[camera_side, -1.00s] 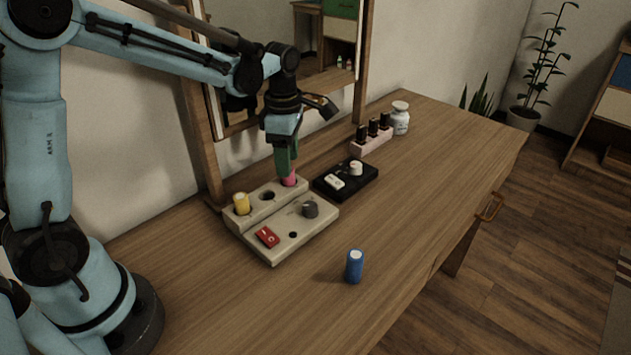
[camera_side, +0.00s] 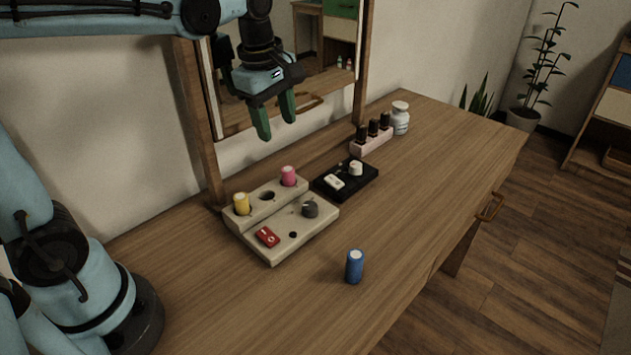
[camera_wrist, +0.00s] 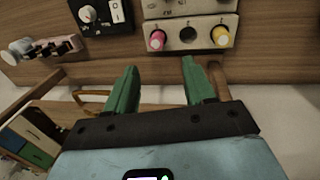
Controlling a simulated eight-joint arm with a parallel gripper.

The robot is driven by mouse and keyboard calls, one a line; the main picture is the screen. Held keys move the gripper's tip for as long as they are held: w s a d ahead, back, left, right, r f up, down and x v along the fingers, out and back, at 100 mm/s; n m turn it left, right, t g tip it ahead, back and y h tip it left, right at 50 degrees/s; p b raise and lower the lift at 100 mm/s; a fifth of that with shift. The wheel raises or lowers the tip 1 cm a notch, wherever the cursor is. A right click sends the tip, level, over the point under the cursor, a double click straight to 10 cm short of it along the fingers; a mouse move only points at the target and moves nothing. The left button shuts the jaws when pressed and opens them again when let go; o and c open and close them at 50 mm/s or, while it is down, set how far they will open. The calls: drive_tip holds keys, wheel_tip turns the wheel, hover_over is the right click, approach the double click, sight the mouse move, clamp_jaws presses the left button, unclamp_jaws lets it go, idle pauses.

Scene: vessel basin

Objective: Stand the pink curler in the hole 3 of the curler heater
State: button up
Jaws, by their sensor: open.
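The pink curler (camera_side: 288,176) stands upright in the right-hand hole of the curler heater's (camera_side: 290,243) raised back row. The yellow curler (camera_side: 241,203) stands in the left-hand hole, and the middle hole (camera_side: 267,195) is empty. My gripper (camera_side: 276,122) is open and empty, raised well above the heater and apart from the pink curler. In the wrist view, my green fingers (camera_wrist: 160,78) are spread with nothing between them. The pink curler (camera_wrist: 157,40) and yellow curler (camera_wrist: 221,37) show there in the heater, on either side of the empty hole.
A blue curler (camera_side: 354,266) stands on the table in front of the heater. A black control box (camera_side: 345,181) lies right of the heater. Behind it are a pink rack of dark bottles (camera_side: 372,138) and a white jar (camera_side: 400,118). A mirror stands behind. The table's right side is clear.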

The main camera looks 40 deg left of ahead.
drive_tip(key=s+d+f+m+t, duration=0.1)
drive_tip(key=s+m, duration=0.3)
drive_tip(key=m, duration=0.5)
drive_tip(key=s+d+f+m+t, duration=0.1)
drive_tip(key=s+f+m+t, duration=0.2)
drive_tip(key=m, duration=0.6)
drive_tip(key=shift+s+d+f+m+t, duration=0.2)
drive_tip(key=shift+s+m+t, duration=0.1)
drive_tip(key=shift+s+t, duration=0.45)
drive_tip(key=shift+o, duration=0.3)
